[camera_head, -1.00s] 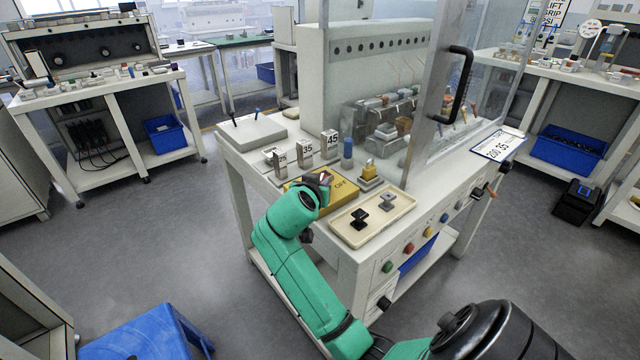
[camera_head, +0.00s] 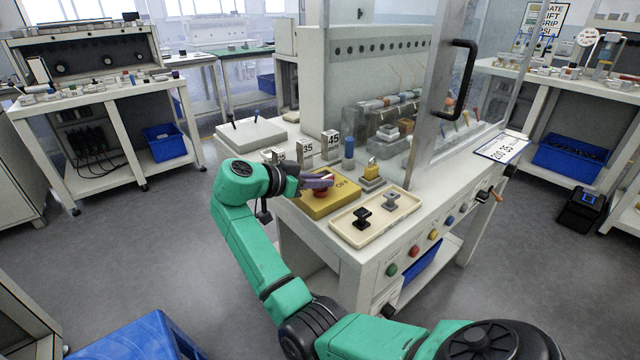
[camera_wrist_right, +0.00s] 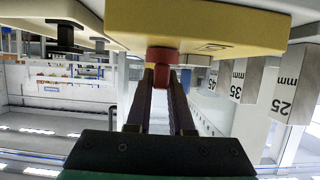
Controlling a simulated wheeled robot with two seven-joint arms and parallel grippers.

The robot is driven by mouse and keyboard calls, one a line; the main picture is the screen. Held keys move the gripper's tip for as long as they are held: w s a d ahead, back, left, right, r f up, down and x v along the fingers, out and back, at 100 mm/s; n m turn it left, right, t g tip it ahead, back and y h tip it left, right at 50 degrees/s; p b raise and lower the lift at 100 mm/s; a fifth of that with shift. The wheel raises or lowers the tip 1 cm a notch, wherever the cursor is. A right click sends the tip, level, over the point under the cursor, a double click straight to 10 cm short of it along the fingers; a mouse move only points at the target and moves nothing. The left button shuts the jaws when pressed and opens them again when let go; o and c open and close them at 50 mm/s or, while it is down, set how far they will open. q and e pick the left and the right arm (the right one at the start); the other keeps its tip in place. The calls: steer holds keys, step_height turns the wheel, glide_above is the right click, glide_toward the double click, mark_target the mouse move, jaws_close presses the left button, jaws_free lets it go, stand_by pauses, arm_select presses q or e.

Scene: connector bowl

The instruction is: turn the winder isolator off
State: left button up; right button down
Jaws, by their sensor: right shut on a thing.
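The winder isolator is a yellow box (camera_head: 342,193) with a red knob on its face and lettering that seems to read OFF. It lies at the front left of the white bench, left of the cream tray. My right gripper (camera_head: 325,181) reaches it from the left, low over the box. In the right wrist view, which is upside down, the two dark fingers (camera_wrist_right: 162,80) are closed on the red knob (camera_wrist_right: 161,58), and the yellow box (camera_wrist_right: 205,28) is beyond it. The fingers partly hide the knob, so its exact setting cannot be read. My left gripper is not in view.
A cream tray (camera_head: 352,237) with two small dark and grey parts sits right of the box. A brass padlock-like piece (camera_head: 372,170), a blue peg (camera_head: 348,150) and numbered blocks (camera_head: 331,143) stand close behind. A clear guard panel with a black handle (camera_head: 461,82) rises at the right.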

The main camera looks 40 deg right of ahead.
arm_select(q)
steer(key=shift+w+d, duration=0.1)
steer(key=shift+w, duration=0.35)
arm_select(e)
steer(key=c, duration=0.8)
jaws_free()
steer(key=shift+f, duration=0.1)
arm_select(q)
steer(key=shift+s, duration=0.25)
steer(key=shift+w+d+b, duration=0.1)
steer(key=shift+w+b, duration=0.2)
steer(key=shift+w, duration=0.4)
arm_select(e)
steer(key=v, duration=1.4)
steer(key=shift+w+a+r, duration=0.15)
steer(key=shift+a+r, duration=0.05)
steer(key=shift+r, duration=0.05)
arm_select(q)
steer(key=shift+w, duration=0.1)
